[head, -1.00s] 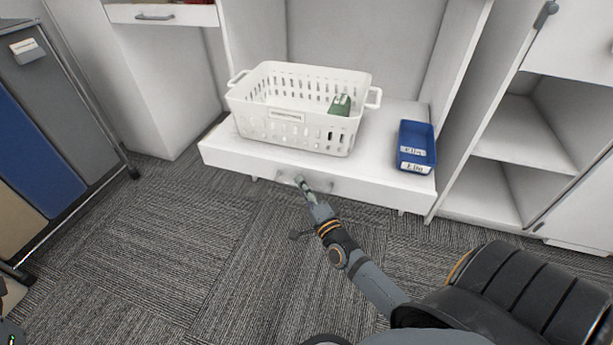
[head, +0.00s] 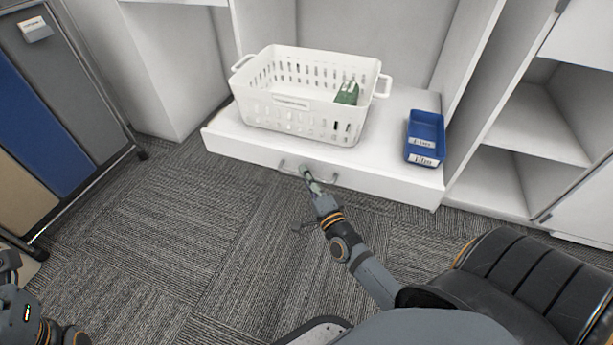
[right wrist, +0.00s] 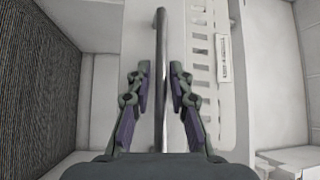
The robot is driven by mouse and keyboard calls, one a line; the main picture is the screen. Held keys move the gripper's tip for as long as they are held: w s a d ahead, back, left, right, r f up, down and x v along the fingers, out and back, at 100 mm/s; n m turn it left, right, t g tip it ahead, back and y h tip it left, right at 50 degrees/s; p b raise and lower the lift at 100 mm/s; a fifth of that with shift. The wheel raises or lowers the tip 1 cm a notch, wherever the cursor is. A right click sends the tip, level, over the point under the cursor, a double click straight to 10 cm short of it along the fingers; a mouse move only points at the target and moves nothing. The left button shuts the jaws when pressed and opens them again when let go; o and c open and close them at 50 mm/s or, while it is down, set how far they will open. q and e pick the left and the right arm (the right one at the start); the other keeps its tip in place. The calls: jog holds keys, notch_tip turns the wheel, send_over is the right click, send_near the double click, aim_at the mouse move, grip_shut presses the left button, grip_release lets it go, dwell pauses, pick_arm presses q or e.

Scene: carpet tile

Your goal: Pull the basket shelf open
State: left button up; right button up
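The basket shelf (head: 386,182) is a low white shelf with a thin metal bar handle (head: 325,178) on its front face. A white slotted basket (head: 290,103) stands on it. My right gripper (head: 308,176) reaches down to the handle from the front. In the right wrist view, the handle bar (right wrist: 161,45) runs between the two fingers of my right gripper (right wrist: 160,85), which are drawn in close on both sides.
A green item (head: 347,94) lies in the basket. A blue bin (head: 424,137) stands on the shelf's right end. Open cabinet shelves (head: 525,130) are at the right, and a panelled unit (head: 60,110) is at the left. The carpet (head: 180,225) before the shelf is clear.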

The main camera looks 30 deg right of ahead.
jog(key=s+f, duration=0.1)
jog(key=s, duration=1.1)
jog(key=shift+a+f, duration=0.25)
jog(key=shift+a, duration=0.2)
